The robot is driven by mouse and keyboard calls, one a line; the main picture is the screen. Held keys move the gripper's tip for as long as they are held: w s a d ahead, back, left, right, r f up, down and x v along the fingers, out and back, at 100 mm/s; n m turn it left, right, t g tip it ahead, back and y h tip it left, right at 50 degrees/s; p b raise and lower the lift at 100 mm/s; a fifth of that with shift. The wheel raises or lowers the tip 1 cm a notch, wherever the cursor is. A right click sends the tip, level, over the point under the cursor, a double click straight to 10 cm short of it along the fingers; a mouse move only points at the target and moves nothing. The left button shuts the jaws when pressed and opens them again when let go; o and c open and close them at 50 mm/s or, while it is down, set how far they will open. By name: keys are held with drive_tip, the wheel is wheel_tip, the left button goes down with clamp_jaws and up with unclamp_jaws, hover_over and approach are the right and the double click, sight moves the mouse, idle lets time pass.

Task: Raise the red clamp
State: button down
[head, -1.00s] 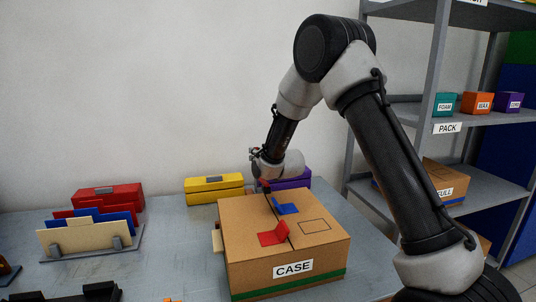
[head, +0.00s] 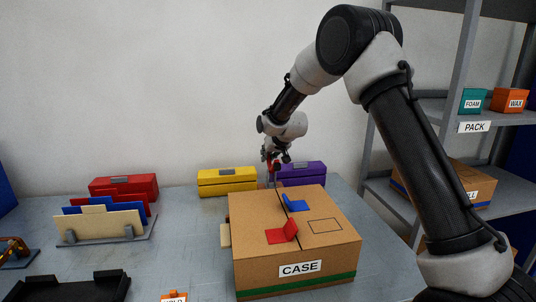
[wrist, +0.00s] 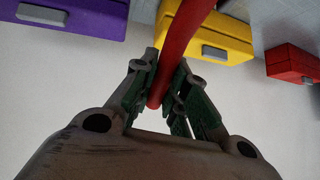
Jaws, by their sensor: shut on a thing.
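My gripper (head: 277,157) hangs just behind the cardboard case (head: 297,262), above its back edge. In the wrist view my gripper (wrist: 163,88) is shut on the red clamp (wrist: 182,42), a smooth red bar that runs between the green finger pads and out past the top of the picture. In the head view only a small red part of the clamp (head: 274,166) shows at the fingertips. Its lower end is not clear, and I cannot tell whether it touches the case.
A red tab (head: 282,234) and a blue tab (head: 295,205) stick up on the case lid. Behind are a yellow box (head: 227,183) and a purple box (head: 302,172). A rack of coloured panels (head: 100,223) stands left; shelves (head: 450,184) stand right.

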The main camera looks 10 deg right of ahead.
drive_tip(key=shift+w+f+m+g+h, duration=0.15)
drive_tip(key=shift+f+g, duration=0.75)
drive_tip(key=shift+g, duration=0.3)
drive_tip(key=shift+w+f+m+g+h, duration=0.1)
drive_tip(key=shift+w+f+g, duration=0.1)
drive_tip(key=shift+f+g, duration=0.85)
drive_tip(key=shift+w+f+m+g+h, duration=0.15)
drive_tip(key=shift+f+g, duration=0.6)
drive_tip(key=shift+g, duration=0.6)
drive_tip(key=c, duration=1.4)
unclamp_jaws()
drive_tip(key=v, duration=1.2)
